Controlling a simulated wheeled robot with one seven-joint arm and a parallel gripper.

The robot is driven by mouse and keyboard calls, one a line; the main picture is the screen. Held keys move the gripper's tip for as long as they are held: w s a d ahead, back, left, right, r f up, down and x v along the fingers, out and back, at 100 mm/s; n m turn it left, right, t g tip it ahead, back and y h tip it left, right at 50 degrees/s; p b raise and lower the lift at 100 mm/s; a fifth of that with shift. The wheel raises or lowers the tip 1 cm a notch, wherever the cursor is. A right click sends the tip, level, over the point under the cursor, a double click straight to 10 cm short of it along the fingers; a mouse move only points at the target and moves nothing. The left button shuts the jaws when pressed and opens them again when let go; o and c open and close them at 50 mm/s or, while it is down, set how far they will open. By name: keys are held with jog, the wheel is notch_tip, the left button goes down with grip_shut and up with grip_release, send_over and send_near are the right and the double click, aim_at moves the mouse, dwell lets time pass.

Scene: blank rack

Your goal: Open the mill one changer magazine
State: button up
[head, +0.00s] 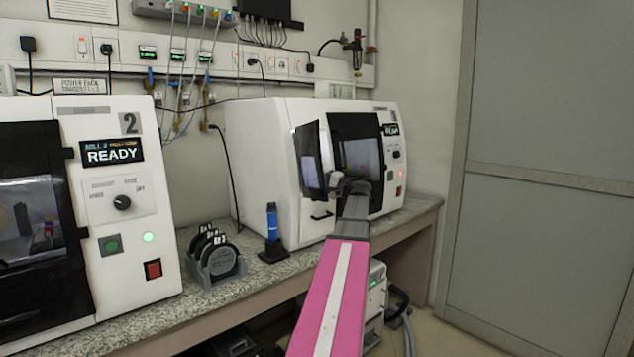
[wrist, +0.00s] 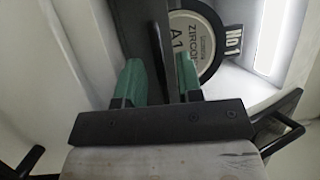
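Mill one (head: 262,160) is the white machine at the right end of the bench. A dark-framed panel with a window (head: 308,160) stands swung out from the left of its front, beside the dark front window (head: 362,153). My gripper (head: 350,186) is at the mill's front, just right of that panel; the arm partly hides the front. In the wrist view my green fingertips (wrist: 160,80) are apart, with the edge of a dark upright panel (wrist: 150,30) between them; contact is unclear. Behind the fingers is a round disc marked ZIRCON A1 (wrist: 192,42), next to a NO 1 tag (wrist: 233,42).
A second mill (head: 115,200), marked 2 and READY, stands at the left. A rack of discs (head: 215,262) and a blue-handled tool on a stand (head: 272,230) sit on the bench between the mills. A grey door (head: 560,120) is at the right.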

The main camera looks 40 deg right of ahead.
grip_shut()
jog(key=shift+s, duration=0.1)
jog(key=s+d, duration=0.2)
jog(key=s, duration=2.1)
jog(key=shift+s, duration=0.1)
jog(key=shift+o, duration=1)
grip_release()
